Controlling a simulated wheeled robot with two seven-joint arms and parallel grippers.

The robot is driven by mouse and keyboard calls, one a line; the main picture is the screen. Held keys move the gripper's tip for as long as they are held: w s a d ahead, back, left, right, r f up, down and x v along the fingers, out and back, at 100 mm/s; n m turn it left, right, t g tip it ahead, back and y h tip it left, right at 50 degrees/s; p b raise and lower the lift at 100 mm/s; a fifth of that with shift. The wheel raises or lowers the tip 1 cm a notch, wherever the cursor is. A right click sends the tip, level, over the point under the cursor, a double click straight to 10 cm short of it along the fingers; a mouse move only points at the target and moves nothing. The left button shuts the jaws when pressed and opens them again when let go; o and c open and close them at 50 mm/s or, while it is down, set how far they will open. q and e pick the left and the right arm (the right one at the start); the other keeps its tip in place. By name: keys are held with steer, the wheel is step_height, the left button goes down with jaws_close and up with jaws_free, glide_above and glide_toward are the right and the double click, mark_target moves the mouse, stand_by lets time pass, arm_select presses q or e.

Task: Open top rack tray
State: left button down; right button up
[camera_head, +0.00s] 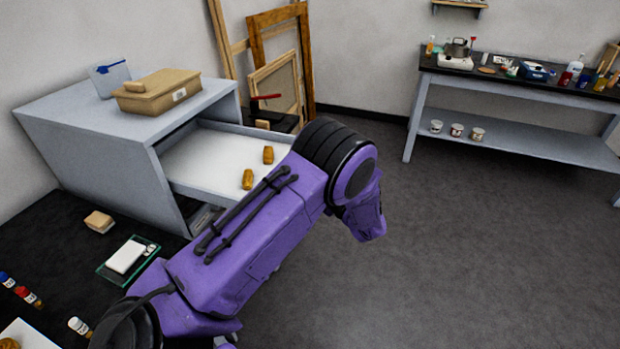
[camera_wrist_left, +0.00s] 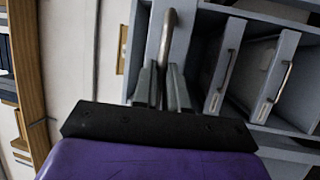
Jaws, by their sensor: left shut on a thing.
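The top rack tray (camera_head: 210,158) is pulled out of the grey rack (camera_head: 85,130) in the head view. Two golden-brown pieces (camera_head: 268,155) lie on its white bottom. My purple left arm crosses in front, hiding the tray's front and handle in the head view. In the left wrist view my left gripper (camera_wrist_left: 162,80) is shut on a grey bar handle (camera_wrist_left: 169,25), with a finger on each side of it. My right gripper is in neither view.
A tan box (camera_head: 158,95) and a blue-grey container (camera_head: 110,78) stand on top of the rack. Lower trays with handles (camera_wrist_left: 284,80) show in the wrist view. Wooden frames (camera_head: 280,80) lean behind. The floor to the right is clear up to a bench (camera_head: 510,140).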

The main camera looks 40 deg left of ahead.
arm_select(q)
steer(key=c, duration=1.2)
jaws_free()
steer(key=shift+o, duration=0.2)
steer(key=d+f+b, duration=0.1)
steer(key=d+b, duration=0.3)
steer(key=d, duration=0.6)
steer(key=shift+d+f, duration=0.2)
steer(key=shift+f, duration=0.2)
